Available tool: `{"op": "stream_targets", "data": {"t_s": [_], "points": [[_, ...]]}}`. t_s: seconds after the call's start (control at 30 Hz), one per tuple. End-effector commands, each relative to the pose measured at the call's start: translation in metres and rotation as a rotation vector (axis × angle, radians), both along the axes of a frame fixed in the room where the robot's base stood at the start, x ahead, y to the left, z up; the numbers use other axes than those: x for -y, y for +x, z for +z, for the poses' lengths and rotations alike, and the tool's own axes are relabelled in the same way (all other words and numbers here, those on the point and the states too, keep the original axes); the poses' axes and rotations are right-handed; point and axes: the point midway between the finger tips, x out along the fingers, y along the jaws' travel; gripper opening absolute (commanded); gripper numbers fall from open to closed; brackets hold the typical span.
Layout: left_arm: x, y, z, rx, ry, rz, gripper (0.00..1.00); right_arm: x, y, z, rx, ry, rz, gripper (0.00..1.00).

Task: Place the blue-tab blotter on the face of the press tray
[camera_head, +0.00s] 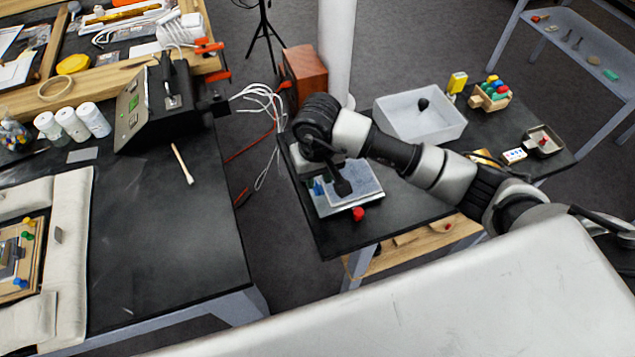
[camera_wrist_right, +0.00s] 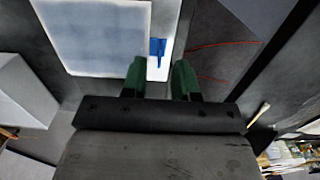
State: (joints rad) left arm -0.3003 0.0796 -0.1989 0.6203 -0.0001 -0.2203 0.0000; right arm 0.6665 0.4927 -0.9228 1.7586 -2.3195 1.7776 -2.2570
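The press tray (camera_head: 372,200) lies on the right-hand dark table, with a flat grey-blue sheet or face on it. In the right wrist view this grey-blue panel (camera_wrist_right: 95,35) has a pale border. A blue tab (camera_wrist_right: 157,47) lies on a white strip (camera_wrist_right: 160,68) along the panel's right edge; I cannot tell whether the strip and panel are one piece. The blue tab also shows in the head view (camera_head: 318,188). My right gripper (camera_wrist_right: 160,66) is open, its green fingers apart, with the tab just ahead between them. My left gripper is not in view.
A red knob (camera_head: 358,214) is at the tray's front. A grey bin (camera_head: 445,128) and a wooden block holder (camera_head: 490,97) stand farther back. A reddish-brown box (camera_head: 304,75) is behind the table. A gap of floor separates it from the left worktable (camera_head: 170,250).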

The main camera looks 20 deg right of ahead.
Motion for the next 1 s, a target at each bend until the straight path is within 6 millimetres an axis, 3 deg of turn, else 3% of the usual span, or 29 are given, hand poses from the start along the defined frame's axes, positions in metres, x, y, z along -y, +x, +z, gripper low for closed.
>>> {"op": "stream_targets", "data": {"t_s": [0.2, 0.43, 0.87, 1.0], "points": [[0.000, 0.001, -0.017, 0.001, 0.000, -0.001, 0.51, 0.000, 0.001, 0.047, 0.008, -0.001, 0.002, 0.29], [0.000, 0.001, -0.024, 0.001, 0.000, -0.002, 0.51, 0.000, 0.001, 0.080, 0.003, -0.001, 0.000, 0.29], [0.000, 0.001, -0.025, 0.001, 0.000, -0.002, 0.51, 0.000, 0.000, 0.088, -0.001, 0.003, -0.001, 0.29], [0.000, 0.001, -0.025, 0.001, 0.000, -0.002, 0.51, -0.023, -0.010, 0.082, -0.027, 0.127, -0.026, 0.29]]}}
